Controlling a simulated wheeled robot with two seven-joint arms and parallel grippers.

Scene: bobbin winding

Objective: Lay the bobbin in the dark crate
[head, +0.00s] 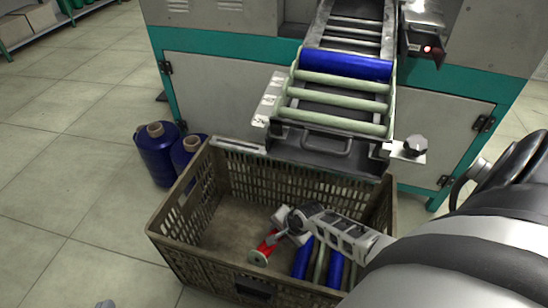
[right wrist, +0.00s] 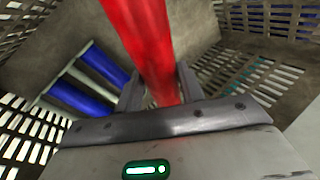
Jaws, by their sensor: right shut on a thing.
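The dark crate (head: 172,248) stands on the floor in front of the machine. My right gripper (head: 279,232) reaches down inside it from the right. It is shut on a red bobbin (head: 268,245) with a pale end flange. In the right wrist view the red bobbin (right wrist: 150,40) runs between the two fingers of the gripper (right wrist: 160,85), with the crate wall (right wrist: 265,20) around. I cannot tell whether the bobbin touches the crate floor. Only a small grey tip, seemingly of my left gripper (head: 105,304), shows at the bottom edge; its jaws cannot be made out.
Blue bobbins (head: 303,258) lie in the crate beside the gripper; they also show in the right wrist view (right wrist: 80,100). A roller chute (head: 335,105) with a blue bobbin (head: 345,64) overhangs the crate's back. Blue thread cones (head: 157,155) stand at its left. The crate's left floor is bare.

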